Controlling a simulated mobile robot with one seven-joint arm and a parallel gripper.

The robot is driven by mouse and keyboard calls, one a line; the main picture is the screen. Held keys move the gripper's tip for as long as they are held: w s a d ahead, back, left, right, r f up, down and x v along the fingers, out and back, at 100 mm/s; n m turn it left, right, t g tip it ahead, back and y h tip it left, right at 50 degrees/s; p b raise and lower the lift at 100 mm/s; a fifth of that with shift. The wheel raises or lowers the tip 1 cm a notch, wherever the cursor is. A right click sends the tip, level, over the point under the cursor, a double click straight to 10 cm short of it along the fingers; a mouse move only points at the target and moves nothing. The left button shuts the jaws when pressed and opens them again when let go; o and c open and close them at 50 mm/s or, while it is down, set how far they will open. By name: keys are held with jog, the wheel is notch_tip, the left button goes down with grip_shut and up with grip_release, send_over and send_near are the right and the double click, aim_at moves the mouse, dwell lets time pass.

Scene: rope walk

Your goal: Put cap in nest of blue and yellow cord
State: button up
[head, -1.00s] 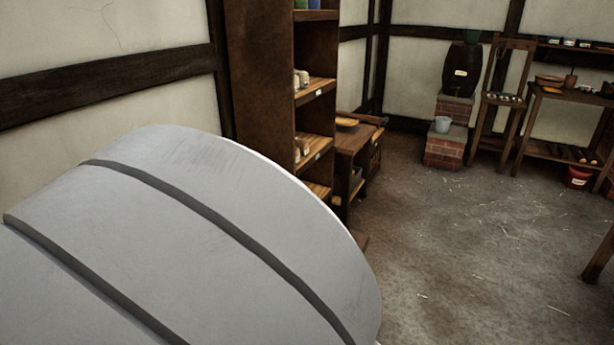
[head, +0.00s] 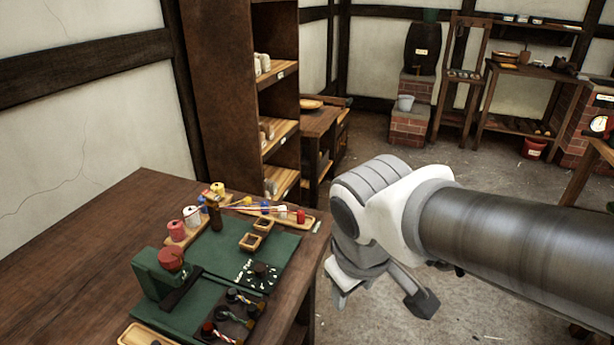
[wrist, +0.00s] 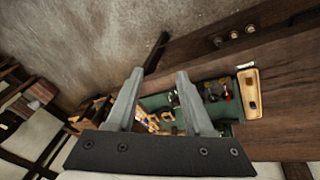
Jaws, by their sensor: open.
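My gripper (head: 380,297) is open and empty, off the right edge of the workbench. Its two fingers (wrist: 160,75) stand apart in the wrist view. Several small dark pieces with coloured cord (head: 236,308) lie on a dark mat at the bench's near right; they also show in the wrist view (wrist: 216,91). I cannot tell which one is blue and yellow. A pale wooden tray (head: 133,331) at the near edge is partly cut off; in the wrist view it holds a small dark item (wrist: 251,105), perhaps the cap, but I cannot be sure.
The bench (head: 75,240) carries a green mat (head: 285,250), a green block with a red round part (head: 172,257), spools (head: 192,216) and small wooden boxes (head: 251,241). A tall shelf (head: 225,100) stands behind it. The bench's left side is bare, and the floor to the right is open.

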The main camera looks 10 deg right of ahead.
jog(key=r+m, duration=0.1)
jog(key=s+d+r+m+t, duration=0.1)
jog(key=r+m, duration=0.1)
jog(key=s+r+m+t+y, duration=0.1)
jog(key=m, duration=0.1)
jog(key=shift+s+d+r, duration=0.15)
jog(key=shift+r, duration=0.2)
notch_tip(320, 180, up, 8)
jog(key=p, duration=0.7)
jog(key=shift+p, duration=0.4)
jog(key=shift+f, duration=0.1)
